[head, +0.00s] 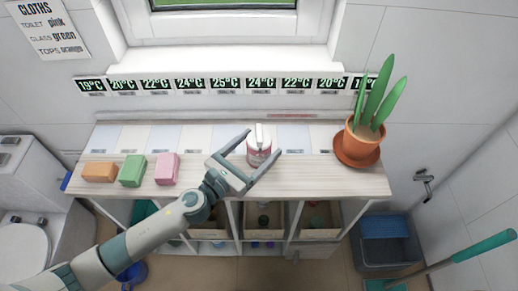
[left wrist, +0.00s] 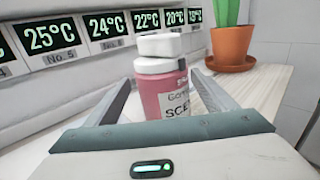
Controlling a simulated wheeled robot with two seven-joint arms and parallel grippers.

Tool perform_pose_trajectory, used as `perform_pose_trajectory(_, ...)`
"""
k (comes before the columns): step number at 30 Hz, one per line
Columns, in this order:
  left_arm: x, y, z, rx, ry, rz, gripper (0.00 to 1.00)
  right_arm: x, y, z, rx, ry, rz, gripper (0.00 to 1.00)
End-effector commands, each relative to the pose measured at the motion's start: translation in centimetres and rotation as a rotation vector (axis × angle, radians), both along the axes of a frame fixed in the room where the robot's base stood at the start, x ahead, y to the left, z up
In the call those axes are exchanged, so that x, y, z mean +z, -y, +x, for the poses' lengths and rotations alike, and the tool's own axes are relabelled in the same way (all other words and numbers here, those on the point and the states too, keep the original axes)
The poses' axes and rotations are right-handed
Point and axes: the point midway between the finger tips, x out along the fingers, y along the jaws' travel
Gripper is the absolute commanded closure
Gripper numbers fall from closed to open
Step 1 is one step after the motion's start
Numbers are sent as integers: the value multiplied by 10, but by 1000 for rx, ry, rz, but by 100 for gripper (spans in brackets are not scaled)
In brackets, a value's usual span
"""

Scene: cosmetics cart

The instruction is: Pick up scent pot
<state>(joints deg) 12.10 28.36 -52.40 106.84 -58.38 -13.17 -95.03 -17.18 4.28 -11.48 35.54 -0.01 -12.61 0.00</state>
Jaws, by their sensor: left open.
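The scent pot (head: 259,150) is a small pink-red pot with a white label and a white top, standing upright on the wooden shelf top. It also shows in the left wrist view (left wrist: 162,92), with part of its label readable as "SCE". My left gripper (head: 263,146) is open, with one finger on each side of the pot. In the left wrist view the fingers (left wrist: 162,95) flank the pot with visible gaps, and its lower part is hidden behind the gripper body. My right gripper is not in view.
Orange (head: 99,172), green (head: 132,170) and pink (head: 167,168) blocks sit left on the shelf top (head: 300,182). A potted plant (head: 358,147) on a saucer stands right. Temperature signs (head: 225,84) line the wall behind. The shelf between pot and plant is clear.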

Motion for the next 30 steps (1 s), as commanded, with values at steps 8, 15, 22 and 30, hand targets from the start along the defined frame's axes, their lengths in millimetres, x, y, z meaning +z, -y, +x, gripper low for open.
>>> perform_pose_trajectory(8, 1, 25, 22, 1, 2, -1, 22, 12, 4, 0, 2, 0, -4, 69)
perform_pose_trajectory(15, -1, 30, 27, -1, 1, -1, 22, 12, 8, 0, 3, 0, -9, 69)
perform_pose_trajectory(22, -1, 30, 27, 0, 1, -1, 22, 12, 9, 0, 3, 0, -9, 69)
perform_pose_trajectory(30, -1, 29, 27, 0, 1, -1, 56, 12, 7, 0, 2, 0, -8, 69)
